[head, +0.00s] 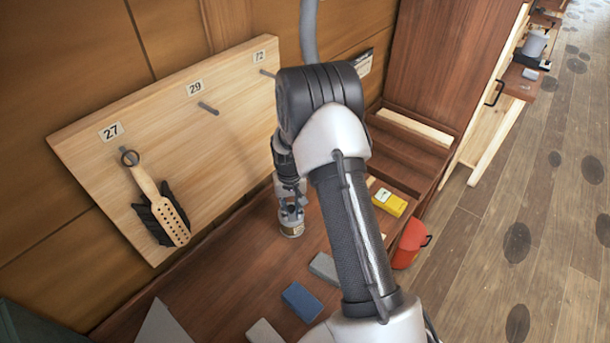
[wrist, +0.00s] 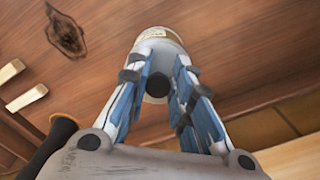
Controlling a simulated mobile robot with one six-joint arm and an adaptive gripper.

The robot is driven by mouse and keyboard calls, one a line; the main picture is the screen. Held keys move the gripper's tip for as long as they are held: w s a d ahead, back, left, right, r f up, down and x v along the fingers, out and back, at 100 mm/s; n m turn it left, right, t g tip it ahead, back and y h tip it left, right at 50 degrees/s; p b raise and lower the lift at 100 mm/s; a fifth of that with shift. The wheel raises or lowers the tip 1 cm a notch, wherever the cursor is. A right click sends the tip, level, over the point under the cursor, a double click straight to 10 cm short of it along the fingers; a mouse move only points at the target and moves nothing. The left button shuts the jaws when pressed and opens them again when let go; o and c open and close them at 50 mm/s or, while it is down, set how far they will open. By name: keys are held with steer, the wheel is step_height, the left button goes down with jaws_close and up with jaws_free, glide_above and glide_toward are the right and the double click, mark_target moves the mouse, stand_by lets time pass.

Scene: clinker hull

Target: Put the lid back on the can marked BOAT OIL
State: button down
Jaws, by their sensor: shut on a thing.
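In the head view a small pale can (head: 291,230) stands upright on the brown wooden bench, directly below my gripper (head: 290,205). In the wrist view the can (wrist: 163,36) shows a cream label beyond my fingertips; its writing is not readable. My gripper (wrist: 160,75) is shut on a pale lid with a round black knob (wrist: 158,85), one finger on each side. The lid is in line with the can's top. I cannot tell whether it rests on the can or is just above it.
On the bench are a blue block (head: 301,301), a grey block (head: 324,267) and a yellow box (head: 389,202). A red pot (head: 411,243) is at right. The floor at right is open.

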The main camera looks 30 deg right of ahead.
steer(key=c, duration=1.3)
jaws_free()
steer(key=shift+c, duration=0.2)
steer(key=shift+o, duration=0.5)
steer(key=o, duration=0.4)
steer(key=r+p, duration=0.1)
steer(key=r, duration=0.1)
steer(key=r+p, duration=0.1)
steer(key=r, duration=0.2)
steer(key=r+p, duration=0.2)
steer(key=shift+s+a+r, duration=0.2)
steer(key=shift+s+r, duration=0.05)
steer(key=shift+s, duration=0.05)
